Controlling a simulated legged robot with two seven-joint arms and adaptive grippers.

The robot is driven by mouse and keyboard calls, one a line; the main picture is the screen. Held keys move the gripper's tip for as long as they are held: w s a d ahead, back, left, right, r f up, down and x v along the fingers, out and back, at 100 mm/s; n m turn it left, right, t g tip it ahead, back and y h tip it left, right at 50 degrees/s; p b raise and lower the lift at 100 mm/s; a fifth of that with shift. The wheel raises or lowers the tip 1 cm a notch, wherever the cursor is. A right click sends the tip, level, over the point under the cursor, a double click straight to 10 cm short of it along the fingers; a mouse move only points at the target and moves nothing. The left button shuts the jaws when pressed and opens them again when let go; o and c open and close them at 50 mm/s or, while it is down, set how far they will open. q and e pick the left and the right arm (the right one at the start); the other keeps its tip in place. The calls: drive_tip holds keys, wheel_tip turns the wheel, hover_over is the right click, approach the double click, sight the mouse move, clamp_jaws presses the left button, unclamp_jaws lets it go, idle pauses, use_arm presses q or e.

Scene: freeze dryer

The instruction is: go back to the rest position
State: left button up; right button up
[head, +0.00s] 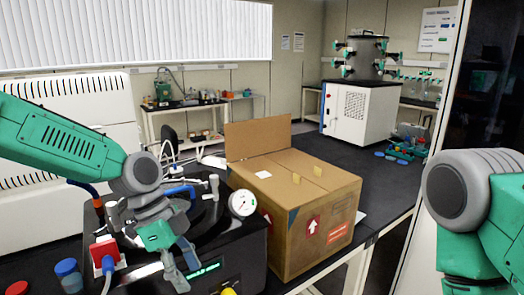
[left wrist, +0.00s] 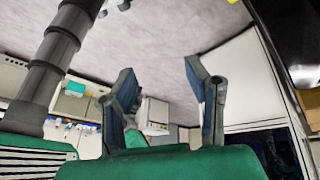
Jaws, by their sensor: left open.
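My left arm comes in from the left in the head view. Its gripper (head: 184,270) points down in front of the black machine (head: 240,262) with a green display. In the left wrist view the two fingers of my left gripper (left wrist: 158,70) stand apart with nothing between them. Only a green and grey part of my right arm shows at the right edge of the head view. My right gripper is out of the picture.
A cardboard box (head: 310,215) with a raised flap stands right of the black machine on the dark bench. A pressure gauge (head: 242,203), hoses and a blue-capped bottle (head: 68,273) are close to my left arm. A freeze dryer (head: 358,112) stands further back.

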use_arm(q)
drive_tip(key=s+a+f+n+y+b, duration=0.1)
drive_tip(key=s+f+n+b, duration=0.5)
drive_tip(key=f, duration=0.8)
drive_tip(key=s+f+n+b, duration=0.25)
drive_tip(key=s+f, duration=0.45)
drive_tip(key=f, duration=0.7)
drive_tip(key=s+a+f+n+t+y+b, duration=0.2)
drive_tip(key=s+a+f+n+b, duration=0.4)
drive_tip(key=s+a+f+n, duration=0.3)
drive_tip(key=s+a+f+y, duration=0.1)
drive_tip(key=s+a+f, duration=0.2)
drive_tip(key=s+f, duration=0.1)
drive_tip(key=shift+s+a+n+t+y, duration=0.3)
drive_tip(key=shift+s+a+n, duration=0.05)
drive_tip(key=shift+s, duration=0.25)
drive_tip(key=shift+w+f, duration=0.15)
